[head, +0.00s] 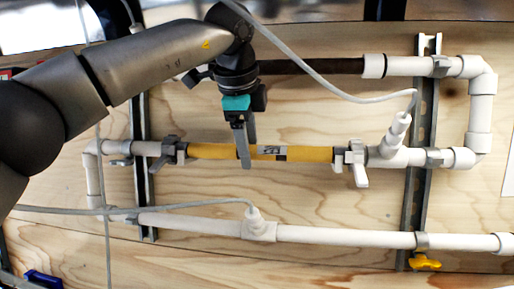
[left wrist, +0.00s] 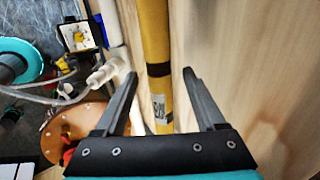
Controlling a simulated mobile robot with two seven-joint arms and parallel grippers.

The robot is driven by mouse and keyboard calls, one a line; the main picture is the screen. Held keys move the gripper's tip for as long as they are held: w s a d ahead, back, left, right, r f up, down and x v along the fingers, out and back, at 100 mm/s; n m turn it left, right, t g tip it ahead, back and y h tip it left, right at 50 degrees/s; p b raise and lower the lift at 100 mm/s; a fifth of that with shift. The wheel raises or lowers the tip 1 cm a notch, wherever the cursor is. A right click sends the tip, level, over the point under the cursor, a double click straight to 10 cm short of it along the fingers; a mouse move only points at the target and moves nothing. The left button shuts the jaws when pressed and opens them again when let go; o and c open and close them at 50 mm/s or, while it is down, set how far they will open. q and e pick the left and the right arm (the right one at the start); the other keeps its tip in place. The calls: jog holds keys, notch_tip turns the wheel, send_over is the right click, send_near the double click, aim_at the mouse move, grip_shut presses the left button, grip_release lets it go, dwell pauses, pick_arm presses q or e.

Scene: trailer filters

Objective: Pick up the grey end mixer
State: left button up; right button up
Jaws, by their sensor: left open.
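A yellow tube (head: 215,151) with a printed label and dark bands lies level in the white pipework, with grey fittings at its ends. It is the likeliest thing to be the mixer, though I cannot tell for sure. My left gripper (head: 245,158) is in front of its middle, fingers pointing down in the head view, and hides a little of it. In the left wrist view the left gripper (left wrist: 159,76) is open and empty, and the yellow tube (left wrist: 156,40) runs between its fingers' lines, beyond them. I cannot tell whether they touch. My right gripper is not seen.
White pipes (head: 340,236) run on a wooden panel (head: 310,195) with upright metal rails (head: 420,130). A dark tube (head: 315,66) sits above the yellow one. Thin hoses cross in front.

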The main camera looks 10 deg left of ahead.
pick_arm(q)
jog(key=shift+w+f, duration=0.1)
jog(key=shift+f, duration=0.05)
grip_shut()
dwell(0.5)
